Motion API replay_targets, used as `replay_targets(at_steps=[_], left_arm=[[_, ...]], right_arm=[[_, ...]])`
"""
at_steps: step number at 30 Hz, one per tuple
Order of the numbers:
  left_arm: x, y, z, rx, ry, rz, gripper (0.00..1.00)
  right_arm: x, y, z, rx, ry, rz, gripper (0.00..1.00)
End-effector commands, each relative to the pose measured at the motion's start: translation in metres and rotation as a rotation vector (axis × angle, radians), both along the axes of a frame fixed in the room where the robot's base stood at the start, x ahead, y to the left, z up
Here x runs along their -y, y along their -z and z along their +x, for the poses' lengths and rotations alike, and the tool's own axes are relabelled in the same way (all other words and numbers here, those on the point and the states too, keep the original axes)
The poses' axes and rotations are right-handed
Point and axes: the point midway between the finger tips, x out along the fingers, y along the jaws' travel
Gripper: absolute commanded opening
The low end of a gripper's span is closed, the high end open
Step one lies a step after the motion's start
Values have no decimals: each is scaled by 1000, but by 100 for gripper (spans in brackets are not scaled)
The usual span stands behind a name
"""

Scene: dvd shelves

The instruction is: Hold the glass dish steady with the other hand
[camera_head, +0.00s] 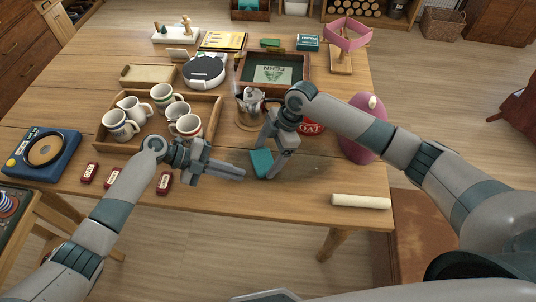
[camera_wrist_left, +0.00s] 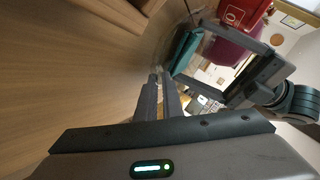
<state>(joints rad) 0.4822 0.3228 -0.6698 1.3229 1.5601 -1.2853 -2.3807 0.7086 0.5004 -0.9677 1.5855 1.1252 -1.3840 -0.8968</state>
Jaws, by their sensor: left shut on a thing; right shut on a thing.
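My left gripper (camera_head: 228,170) is over the table's front part, its fingers nearly together and pointing right. In the left wrist view its fingertips (camera_wrist_left: 160,80) show a narrow gap. My right gripper (camera_head: 275,165) points down just right of the left one, shut on a teal block (camera_head: 261,163). The block also shows in the left wrist view (camera_wrist_left: 184,50), low by the tabletop. I cannot tell whether the block touches the dish.
A wooden tray (camera_head: 213,122) with several mugs stands left, with small red tins (camera_head: 164,183) before it. A moka pot (camera_head: 249,100) stands behind my grippers. A red tin (camera_head: 313,127) and a purple vase (camera_head: 365,140) are right. A pale roll (camera_head: 360,201) lies at the front edge.

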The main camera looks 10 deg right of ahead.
Motion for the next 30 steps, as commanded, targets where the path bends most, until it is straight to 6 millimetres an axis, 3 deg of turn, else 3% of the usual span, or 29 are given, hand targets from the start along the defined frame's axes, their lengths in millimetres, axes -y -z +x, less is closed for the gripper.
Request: replay_targets(at_steps=[5, 24, 30], left_arm=[[6, -2, -4, 0, 12, -9, 0], [0, 2, -2, -1, 4, 2, 0], [0, 2, -1, -1, 2, 4, 0]], right_arm=[[-6, -5, -1, 2, -6, 9, 64], [-2, -56, -1, 2, -2, 4, 64], [-1, -60, -2, -1, -1, 2, 64]])
